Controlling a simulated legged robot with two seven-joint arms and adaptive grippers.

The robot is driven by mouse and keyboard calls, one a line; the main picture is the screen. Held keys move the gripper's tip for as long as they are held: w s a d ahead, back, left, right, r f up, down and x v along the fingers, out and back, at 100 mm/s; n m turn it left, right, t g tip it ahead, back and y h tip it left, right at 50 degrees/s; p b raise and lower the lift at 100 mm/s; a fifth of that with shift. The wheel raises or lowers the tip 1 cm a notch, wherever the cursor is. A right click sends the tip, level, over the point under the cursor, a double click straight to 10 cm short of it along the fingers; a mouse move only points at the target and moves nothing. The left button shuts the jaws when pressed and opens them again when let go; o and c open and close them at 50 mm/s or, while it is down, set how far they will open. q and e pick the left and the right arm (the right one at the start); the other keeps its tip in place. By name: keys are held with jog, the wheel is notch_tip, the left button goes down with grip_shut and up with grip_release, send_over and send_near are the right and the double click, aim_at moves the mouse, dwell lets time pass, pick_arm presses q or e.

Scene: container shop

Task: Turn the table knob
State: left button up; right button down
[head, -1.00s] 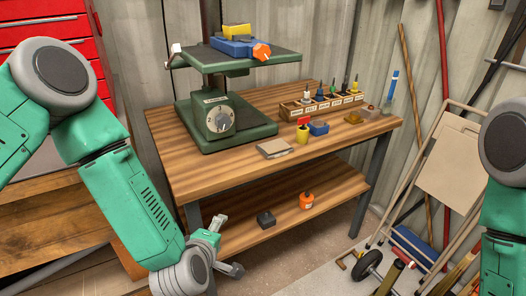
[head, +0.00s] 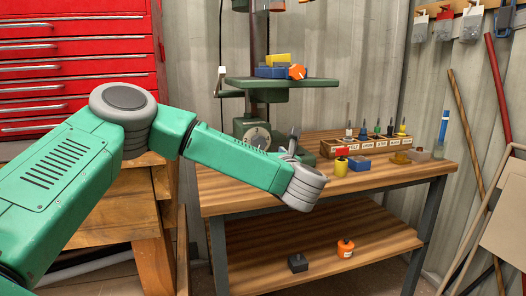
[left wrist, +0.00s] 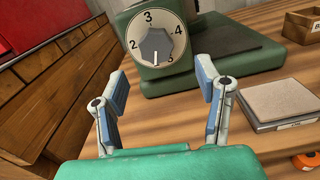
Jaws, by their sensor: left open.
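The table knob is a grey dial on a round numbered plate on the green drill press base. In the head view the knob (head: 257,138) is partly hidden behind my left arm. In the left wrist view the knob (left wrist: 156,46) shows clearly, with its white pointer line pointing down and the numbers 2, 3, 4 and 5 around it. My left gripper (left wrist: 163,85) is open and empty, its blue-padded fingers on either side below the knob, not touching it. In the head view the left gripper (head: 293,143) is near the press base. My right gripper is not in view.
The press table (head: 300,83) overhangs the base. A red drawer cabinet (head: 70,70) stands left.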

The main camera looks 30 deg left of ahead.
aim_at(259, 143)
pick_arm(q)
jog(key=x, duration=0.4)
jog(key=b+x, duration=0.1)
jog(key=x, duration=0.2)
jog(key=shift+a+f, duration=0.2)
jog(key=shift+a, duration=0.25)
jog(key=shift+d+r, duration=0.15)
jog(key=shift+d, duration=0.15)
jog(key=c, duration=1.1)
jog(key=shift+a, duration=0.1)
jog(key=shift+c, duration=0.2)
